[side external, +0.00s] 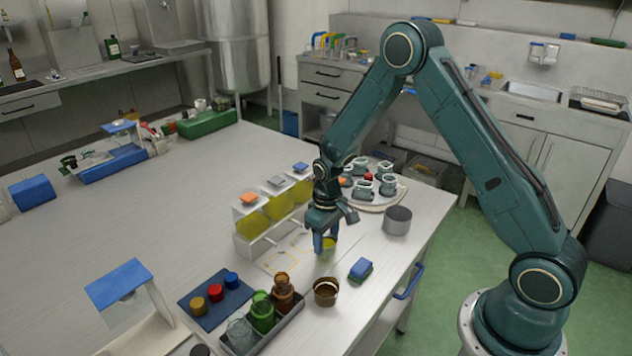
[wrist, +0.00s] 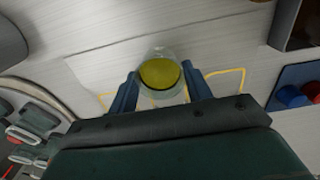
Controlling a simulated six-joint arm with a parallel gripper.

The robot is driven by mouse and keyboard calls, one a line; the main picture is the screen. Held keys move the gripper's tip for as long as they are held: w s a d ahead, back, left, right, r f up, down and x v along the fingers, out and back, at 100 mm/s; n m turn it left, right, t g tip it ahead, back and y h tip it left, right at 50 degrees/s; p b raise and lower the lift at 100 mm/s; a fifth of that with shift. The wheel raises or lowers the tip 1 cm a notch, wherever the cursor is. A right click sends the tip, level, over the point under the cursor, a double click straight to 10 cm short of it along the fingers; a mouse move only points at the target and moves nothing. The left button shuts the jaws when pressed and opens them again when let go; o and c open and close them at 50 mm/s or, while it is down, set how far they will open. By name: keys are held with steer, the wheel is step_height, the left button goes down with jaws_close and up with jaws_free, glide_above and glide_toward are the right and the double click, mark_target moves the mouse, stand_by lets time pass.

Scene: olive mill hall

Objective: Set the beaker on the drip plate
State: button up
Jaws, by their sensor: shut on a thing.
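My gripper (side external: 326,240) points down over the pale table. It is shut on a clear beaker (side external: 329,243) with yellow-green liquid in it. In the wrist view the beaker (wrist: 160,73) sits between the two blue fingers and looks upright. A thin pale plate with yellow outline marks (side external: 283,262) lies flat beneath and beside it; I take this for the drip plate. Its yellow lines also show beside the fingers in the wrist view (wrist: 236,72). Whether the beaker's base touches the surface cannot be told.
White stands with yellow-green containers (side external: 251,227) are close behind. A round tray of jars (side external: 380,204) and a grey pot (side external: 397,220) stand at right. A blue block (side external: 361,269), a brown pot (side external: 326,292) and a blue cap tray (side external: 190,314) are in front.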

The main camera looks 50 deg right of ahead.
mark_target(326, 239)
steer(key=shift+f, duration=0.45)
stand_by(0.5)
steer(key=o, duration=1.3)
steer(key=shift+c, duration=0.2)
steer(key=shift+r, duration=0.15)
steer(key=shift+r, duration=3.35)
